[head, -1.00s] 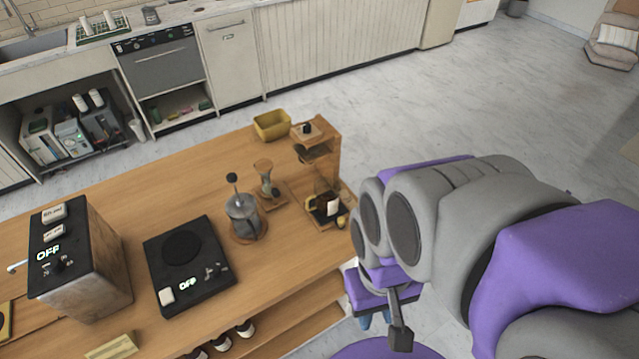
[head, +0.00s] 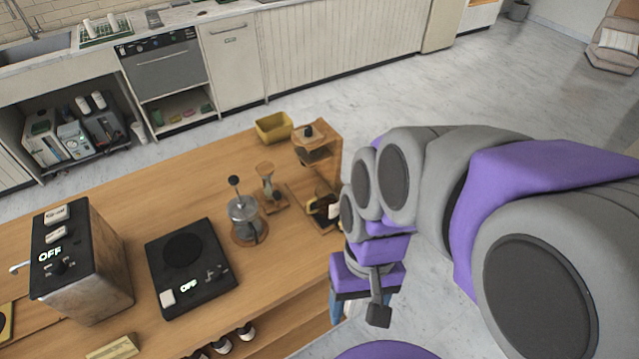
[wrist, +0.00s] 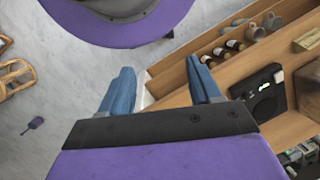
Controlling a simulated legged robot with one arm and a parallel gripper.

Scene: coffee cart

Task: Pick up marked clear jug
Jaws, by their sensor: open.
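A dark-looking jug with a white mark (head: 322,207) stands at the base of the wooden dripper stand (head: 318,150), near the counter's right end in the head view. I take it to be the marked clear jug; my arm hides part of it, and its clearness is hard to tell. My gripper (head: 350,312) is nearer the camera, off the counter's right front edge and apart from the jug. In the wrist view, my gripper (wrist: 160,68) has its two blue fingers spread, with nothing between them. I cannot make out the jug there.
The wooden counter (head: 100,195) holds a French press (head: 244,218), a small hourglass-shaped dripper (head: 268,185), a yellow bin (head: 273,127), a black hot plate (head: 188,268) and a metal box (head: 80,262). Bottles (wrist: 232,46) lie on the shelf below. Floor right of the counter is free.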

